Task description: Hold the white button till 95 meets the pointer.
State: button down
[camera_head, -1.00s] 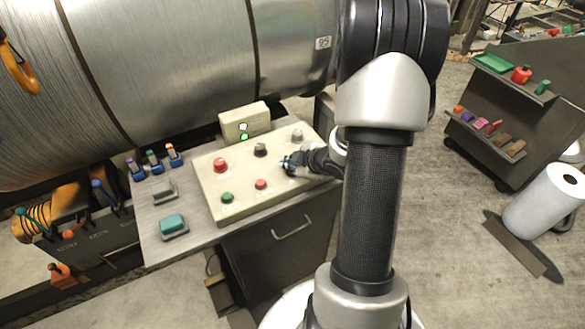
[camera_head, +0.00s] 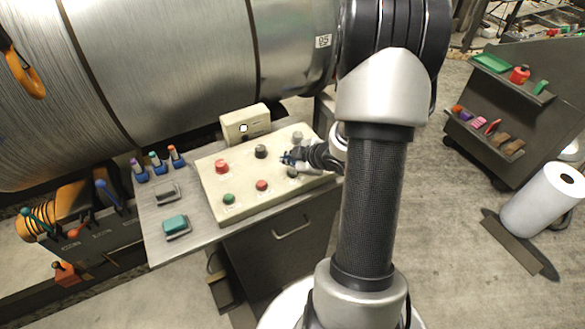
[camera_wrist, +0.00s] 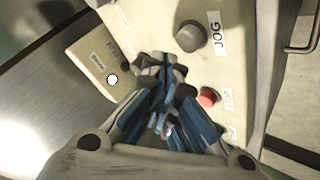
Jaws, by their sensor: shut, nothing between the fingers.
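The cream control panel (camera_head: 243,196) sits on the console and carries several buttons and knobs. My gripper (camera_head: 288,158) is over the panel's right half with its fingers together and empty; it also shows in the wrist view (camera_wrist: 160,72). A greyish button (camera_head: 292,172) shows partly just below the gripper; I cannot tell if it is the white one. I cannot make out the pointer.
A cream box (camera_head: 245,122) behind the panel has one white lamp lit. A dark rack (camera_head: 520,120) and white roll (camera_head: 545,200) stand right.

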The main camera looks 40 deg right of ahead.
aim_at(290, 171)
jog(key=shift+r+p, duration=1.7)
jog(key=shift+r, duration=0.45)
jog(key=shift+r, duration=0.15)
jog(key=s+a+r+m+g+h, duration=0.1)
jog(key=s+a+r+m+h, duration=0.2)
jog(key=r, duration=0.5)
jog(key=a+r+m+g+h, duration=0.1)
jog(key=a+r+m, duration=0.1)
jog(key=a+r, duration=0.45)
jog(key=s+a+r+m+g+y, duration=0.1)
jog(key=s+a+r+y, duration=0.1)
jog(key=s+a, duration=0.6)
jog(key=s+a+r+m+g+y+b, duration=0.1)
jog(key=s+a+r+m+y, duration=0.1)
jog(key=s+a, duration=0.6)
jog(key=shift+s+a+r+m+g, duration=0.3)
jog(key=shift+s+r, duration=0.25)
jog(key=shift+r, duration=0.2)
jog(key=c, duration=2.4)
grip_release()
